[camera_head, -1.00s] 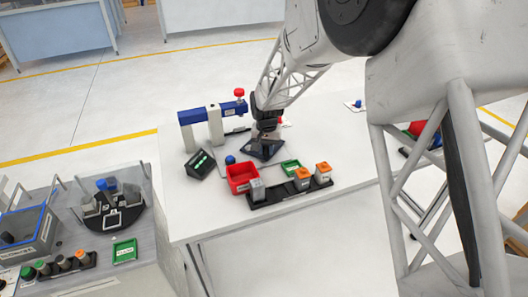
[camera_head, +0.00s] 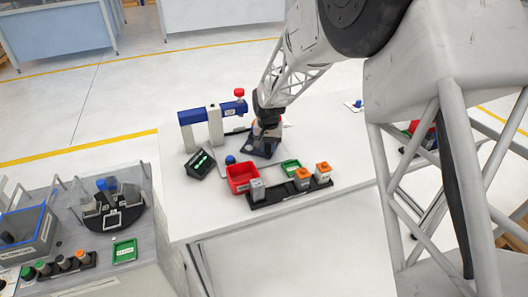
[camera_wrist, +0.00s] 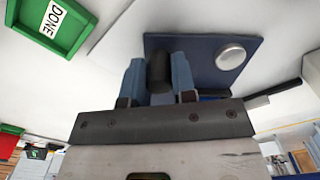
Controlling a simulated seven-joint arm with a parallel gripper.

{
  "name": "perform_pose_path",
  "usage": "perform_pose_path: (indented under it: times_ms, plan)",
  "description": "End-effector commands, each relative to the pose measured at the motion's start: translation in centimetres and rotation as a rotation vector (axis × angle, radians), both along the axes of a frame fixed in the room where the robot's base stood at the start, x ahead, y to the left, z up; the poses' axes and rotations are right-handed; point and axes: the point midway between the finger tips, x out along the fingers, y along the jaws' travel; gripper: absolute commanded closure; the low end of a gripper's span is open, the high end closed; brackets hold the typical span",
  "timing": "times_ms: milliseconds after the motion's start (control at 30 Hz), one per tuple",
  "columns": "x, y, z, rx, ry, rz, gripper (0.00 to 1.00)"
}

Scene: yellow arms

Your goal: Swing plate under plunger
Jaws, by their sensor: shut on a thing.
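A dark blue plate (camera_head: 263,151) lies low on the white table in the head view. The wrist view shows the same plate (camera_wrist: 205,75) with a round silver disc (camera_wrist: 230,52) and a black upright knob (camera_wrist: 160,72). My gripper (camera_wrist: 158,82) has one finger on each side of this knob and is shut on it. In the head view my gripper (camera_head: 265,138) is over the plate and hides part of it. The plunger (camera_head: 239,93), with a red top, stands on the blue press arm (camera_head: 222,110), up and left of the plate.
A black display box (camera_head: 200,163) and a blue button (camera_head: 230,160) are left of the plate. A red bin (camera_head: 242,177), a green DONE tray (camera_head: 291,166) and a black rack (camera_head: 290,191) with orange-topped and grey pieces are in front.

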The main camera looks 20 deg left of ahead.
Motion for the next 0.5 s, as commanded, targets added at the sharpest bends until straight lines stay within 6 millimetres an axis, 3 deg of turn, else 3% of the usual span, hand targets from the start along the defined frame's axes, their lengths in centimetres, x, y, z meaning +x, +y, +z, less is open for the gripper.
perform_pose_path:
  times_ms: [500]
  plan:
    - [1.4,0.2,0.0,0.000,-0.001,0.000,0.83]
